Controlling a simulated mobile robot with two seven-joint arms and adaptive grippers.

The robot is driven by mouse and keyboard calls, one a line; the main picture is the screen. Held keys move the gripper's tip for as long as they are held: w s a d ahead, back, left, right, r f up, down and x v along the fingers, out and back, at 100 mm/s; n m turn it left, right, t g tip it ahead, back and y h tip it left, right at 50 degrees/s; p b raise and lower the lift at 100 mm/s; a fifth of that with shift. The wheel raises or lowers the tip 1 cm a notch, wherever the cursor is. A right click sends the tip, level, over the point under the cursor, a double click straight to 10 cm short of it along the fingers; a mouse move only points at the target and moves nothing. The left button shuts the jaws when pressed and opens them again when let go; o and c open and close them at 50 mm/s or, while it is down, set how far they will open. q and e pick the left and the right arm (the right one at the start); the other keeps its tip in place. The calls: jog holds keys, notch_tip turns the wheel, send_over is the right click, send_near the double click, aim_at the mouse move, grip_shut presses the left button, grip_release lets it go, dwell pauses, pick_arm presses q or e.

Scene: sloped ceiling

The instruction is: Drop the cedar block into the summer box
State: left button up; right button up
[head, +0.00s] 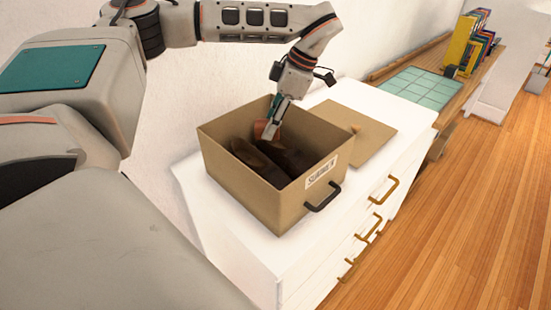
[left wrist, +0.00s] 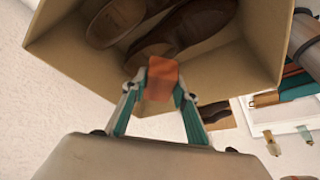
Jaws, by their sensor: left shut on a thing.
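The summer box (head: 230,188) is an open tan box with a dark handle and a paper label on its front. It stands on a white chest of drawers and holds dark brown shoes (head: 248,153). My left gripper (head: 270,134) reaches down inside the box near its back wall. It is shut on the reddish cedar block (head: 261,128). In the left wrist view the cedar block (left wrist: 162,78) sits between the two fingertips, beside the shoes (left wrist: 190,27). I cannot tell whether the block touches a shoe. My right gripper is not in view.
The white chest (head: 235,243) has brass handles on its front. A flat tan lid (head: 350,128) with a small knob lies right of the box. Beyond are a green gridded mat (head: 420,90) and upright books (head: 470,42) on a wooden surface. Wooden floor is clear at right.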

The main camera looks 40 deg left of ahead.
pick_arm(q)
jog(key=shift+f, duration=0.1)
jog(key=o, duration=1.1)
jog(key=v, duration=1.2)
